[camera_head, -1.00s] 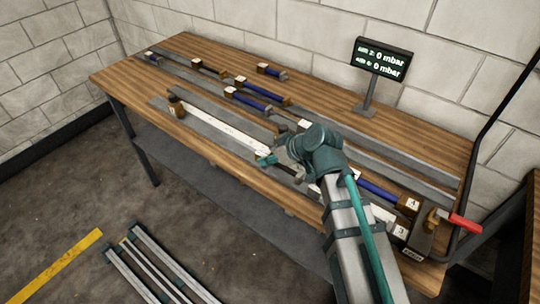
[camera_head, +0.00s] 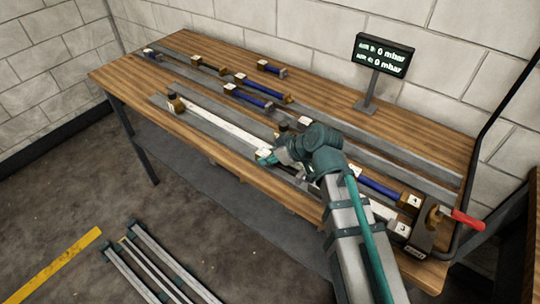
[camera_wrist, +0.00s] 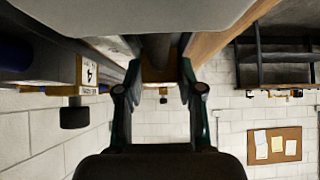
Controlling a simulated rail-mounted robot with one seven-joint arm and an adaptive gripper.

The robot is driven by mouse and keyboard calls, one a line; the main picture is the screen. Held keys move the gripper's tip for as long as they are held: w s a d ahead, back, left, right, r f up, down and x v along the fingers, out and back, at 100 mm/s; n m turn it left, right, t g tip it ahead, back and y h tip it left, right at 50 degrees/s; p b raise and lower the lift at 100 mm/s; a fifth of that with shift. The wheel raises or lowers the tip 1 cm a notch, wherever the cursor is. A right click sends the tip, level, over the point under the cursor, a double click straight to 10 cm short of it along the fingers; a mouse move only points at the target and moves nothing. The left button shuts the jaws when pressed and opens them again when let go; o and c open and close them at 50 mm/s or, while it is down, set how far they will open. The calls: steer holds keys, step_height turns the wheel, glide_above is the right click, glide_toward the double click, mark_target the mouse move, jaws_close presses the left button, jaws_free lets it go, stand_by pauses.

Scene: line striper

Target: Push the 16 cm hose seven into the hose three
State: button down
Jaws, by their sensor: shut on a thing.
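My gripper (camera_head: 266,158) is low over the front rail of the bench and shut on a dark hose piece. In the wrist view the gripper (camera_wrist: 160,95) has its two fingers on either side of the dark hose (camera_wrist: 160,48), with a brown end block (camera_wrist: 160,74) beyond it. A long white hose (camera_head: 225,124) lies along the front rail to the left of my gripper, ending near a brown fitting (camera_head: 176,105). A white-faced block (camera_head: 263,152) shows beside the fingertips.
Blue hoses with brass ends (camera_head: 248,96) lie on the rails behind. A block marked 4 (camera_wrist: 90,72) is close on the left in the wrist view. A red-handled clamp (camera_head: 467,219) stands at the right end.

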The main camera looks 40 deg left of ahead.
steer(key=shift+d, duration=0.2)
steer(key=shift+d, duration=0.4)
steer(key=shift+d, duration=0.75)
steer(key=c, duration=0.7)
jaws_free()
steer(key=shift+o, duration=0.2)
steer(key=o, duration=0.4)
